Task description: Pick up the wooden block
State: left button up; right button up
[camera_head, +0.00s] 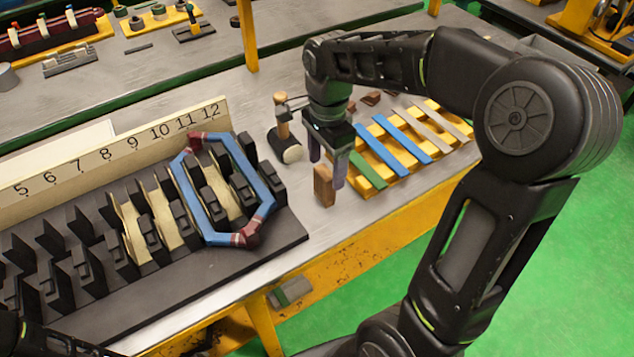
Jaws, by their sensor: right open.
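The wooden block (323,187) is a small brown upright piece on the grey bench, near its front edge and left of the slatted yellow rack. My right gripper (327,166) points down over it, with its fingers open. One finger is behind the block and the other is at its right; the block overlaps the fingers in the picture. I cannot tell whether they touch it. My left gripper is not in view.
A slotted black stator fixture (283,232) with a blue and red coil (178,185) stands at left. A wooden-handled mallet (283,128) is close behind the gripper. The yellow rack (398,165) holds coloured strips at right. Bare bench lies between fixture and block.

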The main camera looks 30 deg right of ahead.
aim_at(324, 188)
jog(key=shift+f, duration=0.1)
jog(key=shift+f, duration=1.25)
notch_tip(324, 188, down, 5)
jog(key=shift+w+a+f+p, duration=0.1)
jog(key=shift+w+p, duration=0.05)
jog(key=shift+p, duration=0.55)
jog(key=shift+c, duration=0.2)
grip_shut()
